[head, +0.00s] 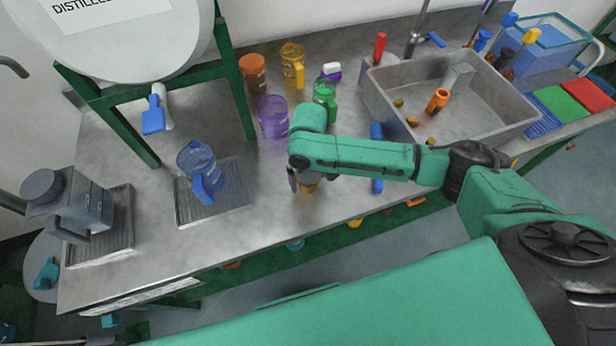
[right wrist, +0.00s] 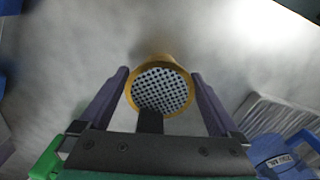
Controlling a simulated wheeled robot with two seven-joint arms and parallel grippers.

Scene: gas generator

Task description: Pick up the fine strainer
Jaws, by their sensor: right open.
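The fine strainer (right wrist: 177,64) shows in the right wrist view as a gold cup with a dark-dotted mesh face. In the head view its gold side (head: 310,184) shows just under my right gripper (head: 305,178), near the counter's front edge. My right gripper (right wrist: 160,74) is open, with one purple-grey finger on each side of the strainer. Small gaps show between the fingers and its rim. A dark block of the gripper covers the rim's lower part. My left gripper is not in view.
A blue pitcher (head: 199,168) stands on a ridged tray (head: 240,200) to the left. A sink (head: 470,110) is at the right. The counter around the strainer is mostly clear.

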